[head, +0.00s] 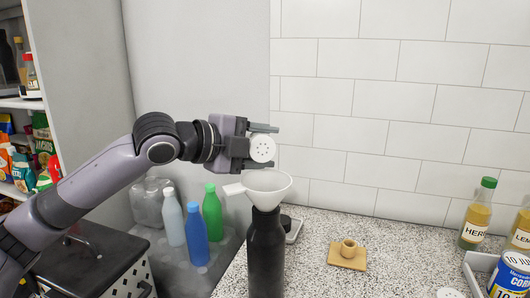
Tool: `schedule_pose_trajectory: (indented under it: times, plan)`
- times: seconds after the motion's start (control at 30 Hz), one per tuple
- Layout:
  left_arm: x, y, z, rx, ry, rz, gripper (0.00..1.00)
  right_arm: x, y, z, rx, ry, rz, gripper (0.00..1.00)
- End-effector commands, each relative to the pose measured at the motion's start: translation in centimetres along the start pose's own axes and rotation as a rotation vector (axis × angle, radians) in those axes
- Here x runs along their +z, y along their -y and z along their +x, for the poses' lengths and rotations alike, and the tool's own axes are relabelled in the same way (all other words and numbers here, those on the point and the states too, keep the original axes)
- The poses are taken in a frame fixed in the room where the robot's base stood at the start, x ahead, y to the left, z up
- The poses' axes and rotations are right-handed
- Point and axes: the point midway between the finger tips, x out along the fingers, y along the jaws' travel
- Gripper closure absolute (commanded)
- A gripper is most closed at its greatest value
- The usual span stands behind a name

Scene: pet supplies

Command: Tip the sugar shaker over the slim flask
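My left gripper (263,146) comes in from the left and is shut on the sugar shaker (262,149). The shaker's white, perforated round lid faces the camera, so it lies tipped on its side; its body is hidden behind the lid and gripper. The slim flask (266,255), dark and upright, stands on the speckled counter below. A white funnel (265,187) with a side handle sits in its mouth. The shaker appears just above the funnel's rim in the picture; I cannot tell the gap in depth. My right gripper is out of view.
A tan holder (347,254) and a small dark item on a grey base (291,228) stand on the counter (390,270). Bottles (476,213) and a blue can (510,275) are at right. Plastic bottles (195,235) stand lower left, near a dark-lidded bin (90,255).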

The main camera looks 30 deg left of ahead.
Motion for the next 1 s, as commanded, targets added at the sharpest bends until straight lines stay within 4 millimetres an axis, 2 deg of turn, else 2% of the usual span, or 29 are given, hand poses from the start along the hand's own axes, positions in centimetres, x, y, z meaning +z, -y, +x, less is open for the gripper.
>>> schedule_pose_trajectory:
  times: [0.4,0.8,1.0]
  plan:
    - [0.1,-0.2,-0.9,-0.035,0.016,0.082,0.8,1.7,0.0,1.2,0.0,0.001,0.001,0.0]
    - [-0.2,2.0,-1.3,-0.165,0.097,0.397,0.8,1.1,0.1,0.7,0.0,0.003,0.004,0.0]
    - [-0.2,2.1,-1.4,-0.173,0.102,0.417,0.8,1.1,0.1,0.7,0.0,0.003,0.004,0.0]
